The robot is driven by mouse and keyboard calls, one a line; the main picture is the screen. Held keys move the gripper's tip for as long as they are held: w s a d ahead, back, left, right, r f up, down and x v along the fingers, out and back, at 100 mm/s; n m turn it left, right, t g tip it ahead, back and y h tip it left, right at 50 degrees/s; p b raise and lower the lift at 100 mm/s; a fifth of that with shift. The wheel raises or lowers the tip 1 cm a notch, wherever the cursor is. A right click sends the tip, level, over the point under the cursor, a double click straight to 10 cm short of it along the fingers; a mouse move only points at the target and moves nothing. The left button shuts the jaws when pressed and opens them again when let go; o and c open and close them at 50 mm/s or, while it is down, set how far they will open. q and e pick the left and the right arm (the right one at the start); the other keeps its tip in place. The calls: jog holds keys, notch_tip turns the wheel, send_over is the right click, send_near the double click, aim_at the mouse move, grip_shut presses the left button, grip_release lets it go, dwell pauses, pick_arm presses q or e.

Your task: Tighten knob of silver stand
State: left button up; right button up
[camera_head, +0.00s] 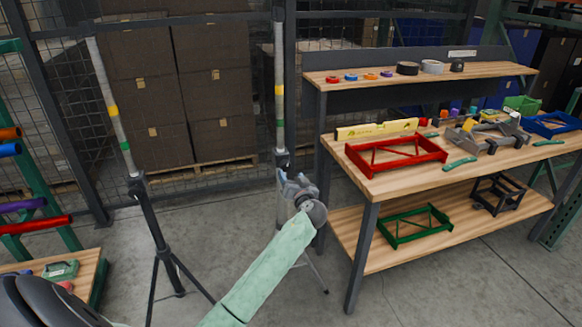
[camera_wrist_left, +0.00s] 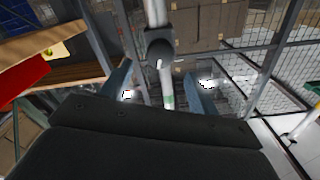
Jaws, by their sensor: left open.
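The silver stand (camera_head: 283,208) is upright in the middle of the head view, with a grey pole bearing yellow and green bands above a black collar (camera_head: 282,160). My left gripper (camera_head: 292,184) is at the stand, just below the collar, and hides part of it. In the left wrist view, my left gripper (camera_wrist_left: 160,80) is open, its fingers on either side of the silver stand (camera_wrist_left: 168,99). A round black knob or collar part (camera_wrist_left: 160,50) shows just beyond the fingertips. I cannot tell whether the fingers touch anything. My right gripper is not in view.
A black tripod stand (camera_head: 152,215) with a similar banded pole stands to the left. A wooden workbench (camera_head: 400,182) with tools and a red frame (camera_head: 395,152) is on the right. A mesh fence (camera_head: 235,110) with boxes behind it closes off the back.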

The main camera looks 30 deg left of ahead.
aim_at(286, 168)
pick_arm(q)
jog(key=shift+w+a+n, duration=0.25)
jog(key=shift+w+n, duration=0.05)
jog(key=shift+n, duration=0.1)
jog(key=shift+p+x, duration=0.9)
jog(key=shift+x, duration=2.65)
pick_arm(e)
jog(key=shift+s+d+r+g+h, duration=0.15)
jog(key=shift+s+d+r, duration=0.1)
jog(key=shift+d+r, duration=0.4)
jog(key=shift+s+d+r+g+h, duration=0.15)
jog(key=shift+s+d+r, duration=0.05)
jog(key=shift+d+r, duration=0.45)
pick_arm(q)
jog(key=shift+s+f, duration=0.1)
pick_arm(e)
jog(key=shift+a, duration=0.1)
pick_arm(q)
jog(key=c, duration=1)
